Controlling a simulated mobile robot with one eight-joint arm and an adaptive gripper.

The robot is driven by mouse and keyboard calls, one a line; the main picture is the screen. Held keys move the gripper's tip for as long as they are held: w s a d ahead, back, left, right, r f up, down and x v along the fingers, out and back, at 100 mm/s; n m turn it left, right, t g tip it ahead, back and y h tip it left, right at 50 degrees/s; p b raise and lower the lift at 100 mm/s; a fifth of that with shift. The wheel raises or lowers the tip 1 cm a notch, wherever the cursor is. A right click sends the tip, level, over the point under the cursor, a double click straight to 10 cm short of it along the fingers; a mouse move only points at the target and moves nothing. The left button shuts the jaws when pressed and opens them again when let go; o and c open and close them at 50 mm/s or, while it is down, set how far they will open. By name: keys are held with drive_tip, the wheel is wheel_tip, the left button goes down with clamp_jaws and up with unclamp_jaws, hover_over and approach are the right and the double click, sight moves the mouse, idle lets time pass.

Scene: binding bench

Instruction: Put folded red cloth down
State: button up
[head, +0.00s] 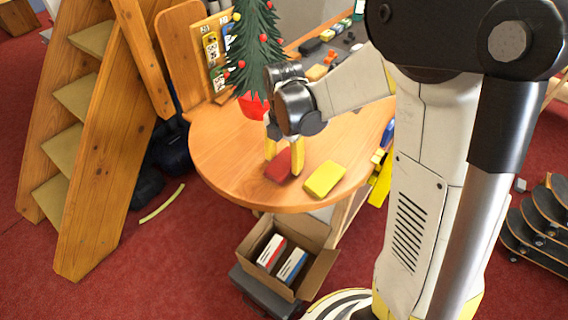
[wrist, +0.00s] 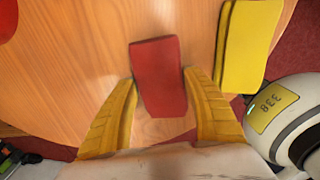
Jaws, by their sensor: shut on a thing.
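The folded red cloth (head: 279,166) is at the front part of the round wooden table (head: 222,160), just left of a folded yellow cloth (head: 325,179). My gripper (head: 284,165) points down with its yellow fingers at the red cloth's sides. In the wrist view the red cloth (wrist: 159,76) lies between the two fingers of my gripper (wrist: 165,95), which is shut on it. The yellow cloth (wrist: 247,45) is to the right there, apart from the red one. I cannot tell whether the red cloth touches the table top.
A small decorated tree in a red pot (head: 252,105) stands behind my gripper. An open cardboard box (head: 285,258) with boxes inside is below the table's front edge. Wooden steps (head: 85,140) stand at the left. Bare table top lies left of the red cloth.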

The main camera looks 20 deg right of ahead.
sight(284, 162)
drive_tip(key=shift+f, duration=0.15)
drive_tip(key=c, duration=0.3)
drive_tip(key=o, duration=1.3)
drive_tip(key=shift+f, duration=0.2)
wheel_tip(284, 162, up, 10)
drive_tip(key=p, duration=0.3)
drive_tip(key=shift+a+f+p, duration=0.1)
drive_tip(key=shift+f+p, duration=0.05)
drive_tip(key=shift+p, duration=0.25)
drive_tip(key=s+r+m+t, duration=0.2)
drive_tip(key=s+r+m, duration=0.1)
drive_tip(key=m, duration=0.5)
drive_tip(key=s+r+m+t, duration=0.2)
drive_tip(key=s+m, duration=0.4)
drive_tip(key=m, duration=0.2)
drive_tip(key=s+r+m+t, duration=0.3)
drive_tip(key=s+m, duration=0.1)
drive_tip(key=m, duration=0.5)
drive_tip(key=shift+s+r, duration=0.35)
drive_tip(key=shift+s, duration=0.05)
